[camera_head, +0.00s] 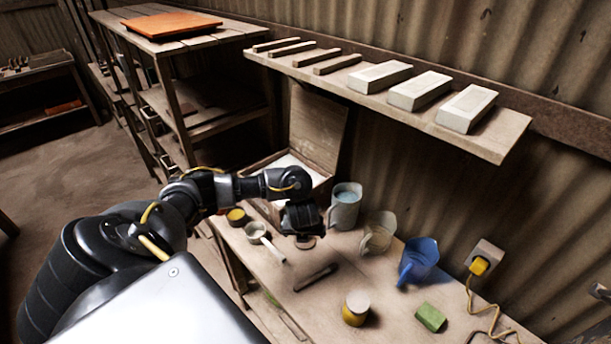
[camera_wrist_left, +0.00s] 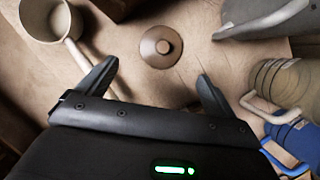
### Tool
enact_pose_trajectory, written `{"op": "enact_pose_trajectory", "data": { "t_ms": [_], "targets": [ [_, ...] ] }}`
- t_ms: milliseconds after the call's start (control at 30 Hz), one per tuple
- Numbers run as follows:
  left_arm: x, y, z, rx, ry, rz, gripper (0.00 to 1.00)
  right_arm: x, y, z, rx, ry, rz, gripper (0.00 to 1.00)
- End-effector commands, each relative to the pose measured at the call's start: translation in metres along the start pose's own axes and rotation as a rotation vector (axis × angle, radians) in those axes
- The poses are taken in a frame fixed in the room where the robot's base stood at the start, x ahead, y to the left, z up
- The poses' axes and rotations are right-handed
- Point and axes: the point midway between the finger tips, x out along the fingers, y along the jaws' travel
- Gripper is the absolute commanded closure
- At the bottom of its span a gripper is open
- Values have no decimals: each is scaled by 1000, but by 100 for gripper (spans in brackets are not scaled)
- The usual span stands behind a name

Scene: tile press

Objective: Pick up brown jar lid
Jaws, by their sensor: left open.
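The brown jar lid (camera_wrist_left: 160,47) lies flat on the workbench in the left wrist view, round with a small knob in its middle. In the head view only a bit of the lid (camera_head: 306,242) shows below my left gripper (camera_head: 302,230). In the left wrist view my left gripper (camera_wrist_left: 157,82) is open and empty, with the lid just beyond and between its fingertips. The gripper is above the bench and apart from the lid. My right gripper is not in view.
A white dipper (camera_head: 257,232) stands left of the lid. A grey jug (camera_head: 344,207), a beige jug (camera_head: 379,233) and a blue jug (camera_head: 419,260) stand to the right. A dark bar (camera_head: 316,277), a yellow jar (camera_head: 356,308) and a green block (camera_head: 431,317) are nearer. An open box (camera_head: 318,140) stands behind.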

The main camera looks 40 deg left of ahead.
Motion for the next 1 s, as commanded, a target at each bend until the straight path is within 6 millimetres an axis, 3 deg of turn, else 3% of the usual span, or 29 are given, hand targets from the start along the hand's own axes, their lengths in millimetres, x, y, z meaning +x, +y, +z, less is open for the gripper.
{"op": "enact_pose_trajectory", "data": {
  "t_ms": [33,167,400,733,1000],
  "targets": [
    [15,-1,-3,-2,1,-1,8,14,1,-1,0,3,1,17],
    [25,-2,-2,0,0,-2,8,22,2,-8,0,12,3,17],
    [27,-2,0,2,0,-1,8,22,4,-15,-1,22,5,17],
    [70,-1,2,1,0,0,8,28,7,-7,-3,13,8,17],
    [78,-2,3,3,-1,-2,8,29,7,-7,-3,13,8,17]
  ]
}}
